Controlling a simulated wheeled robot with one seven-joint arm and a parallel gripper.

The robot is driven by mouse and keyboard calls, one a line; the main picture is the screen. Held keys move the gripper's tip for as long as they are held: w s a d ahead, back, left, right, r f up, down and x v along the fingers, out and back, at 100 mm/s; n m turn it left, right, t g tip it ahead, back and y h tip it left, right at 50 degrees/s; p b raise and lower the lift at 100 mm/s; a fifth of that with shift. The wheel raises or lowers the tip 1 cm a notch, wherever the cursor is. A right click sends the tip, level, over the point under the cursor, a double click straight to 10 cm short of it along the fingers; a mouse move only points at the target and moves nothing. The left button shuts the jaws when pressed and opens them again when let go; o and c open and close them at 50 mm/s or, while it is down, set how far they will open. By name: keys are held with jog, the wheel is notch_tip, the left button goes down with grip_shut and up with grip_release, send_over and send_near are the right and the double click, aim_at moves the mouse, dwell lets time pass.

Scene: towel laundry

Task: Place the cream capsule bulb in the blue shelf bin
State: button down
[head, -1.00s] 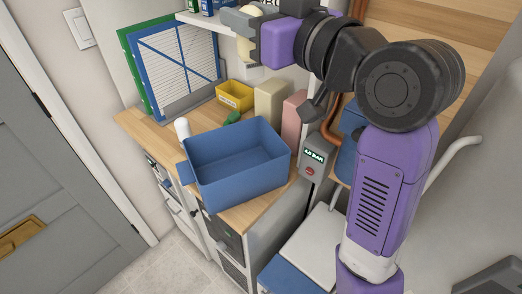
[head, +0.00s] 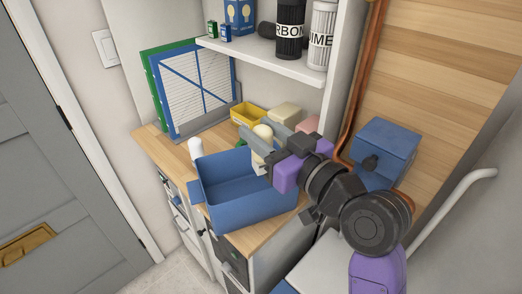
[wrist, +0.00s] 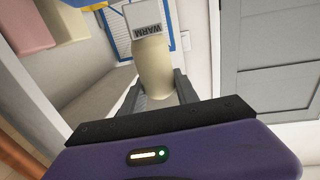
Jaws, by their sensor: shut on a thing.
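The cream capsule bulb (head: 263,131) is held in my gripper (wrist: 158,88). In the wrist view the bulb (wrist: 154,66) is a cream cylinder with a white end block marked WARM, between the two grey fingers. The blue bin (head: 250,212) is an open box on the wooden counter, and its visible inside looks empty. In the head view the bulb and my gripper are at the bin's back right edge; their exact height over the rim is hard to tell. My gripper hides part of that edge.
A yellow tray (head: 247,114), a cream block (head: 285,116) and a pink block (head: 308,125) stand behind the bin. A white cylinder (head: 195,147) is at its left. Framed filters (head: 190,90) lean on the wall. A white shelf (head: 262,60) overhangs the counter. A blue box (head: 385,150) is at right.

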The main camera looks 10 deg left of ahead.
notch_tip(320, 180, down, 5)
jog(key=shift+r, duration=0.1)
dwell(0.4)
jog(key=shift+f+b, duration=0.45)
jog(key=shift+f, duration=0.2)
jog(key=c, duration=0.9)
grip_release()
